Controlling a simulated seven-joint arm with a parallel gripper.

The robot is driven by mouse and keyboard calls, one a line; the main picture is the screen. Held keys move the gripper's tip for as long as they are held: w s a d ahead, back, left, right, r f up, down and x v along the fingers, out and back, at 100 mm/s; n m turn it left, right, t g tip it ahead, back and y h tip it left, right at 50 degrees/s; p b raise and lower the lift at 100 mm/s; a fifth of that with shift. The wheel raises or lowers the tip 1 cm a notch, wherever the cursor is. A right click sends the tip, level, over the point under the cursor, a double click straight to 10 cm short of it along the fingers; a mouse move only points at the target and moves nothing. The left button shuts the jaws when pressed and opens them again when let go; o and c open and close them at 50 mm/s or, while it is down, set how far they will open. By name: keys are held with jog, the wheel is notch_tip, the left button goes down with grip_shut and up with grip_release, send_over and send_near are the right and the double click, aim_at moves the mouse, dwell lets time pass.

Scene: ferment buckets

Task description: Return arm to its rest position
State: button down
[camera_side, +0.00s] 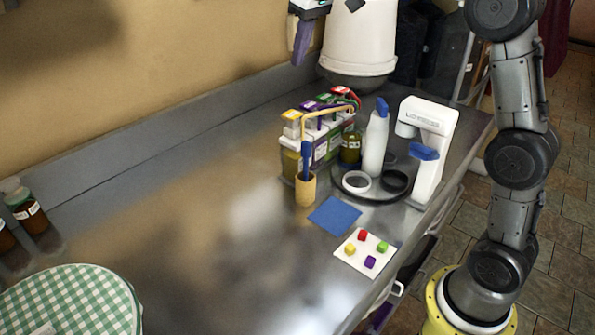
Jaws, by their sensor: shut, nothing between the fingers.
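My arm rises at the right side of the side view and leaves the frame at the top. No object in the visible area is touched by the arm.
The steel counter (190,225) is clear in its middle. Coloured cartons (320,145), a white bottle (375,145) and a white device (433,160) stand at right. A blue square (334,215), a white card with coloured cubes (349,261) and a checkered cloth (70,305) lie nearer.

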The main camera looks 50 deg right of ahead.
jog(key=s+a+r+t, duration=0.1)
jog(key=s+a, duration=0.1)
jog(key=s, duration=0.7)
jog(key=s+a+r+t, duration=0.1)
jog(key=s+a, duration=0.1)
jog(key=s, duration=0.7)
jog(key=s+f, duration=1.2)
jog(key=f, duration=0.3)
jog(key=shift+s+a+f, duration=0.2)
jog(key=shift+s+f, duration=0.1)
jog(key=shift+s, duration=0.05)
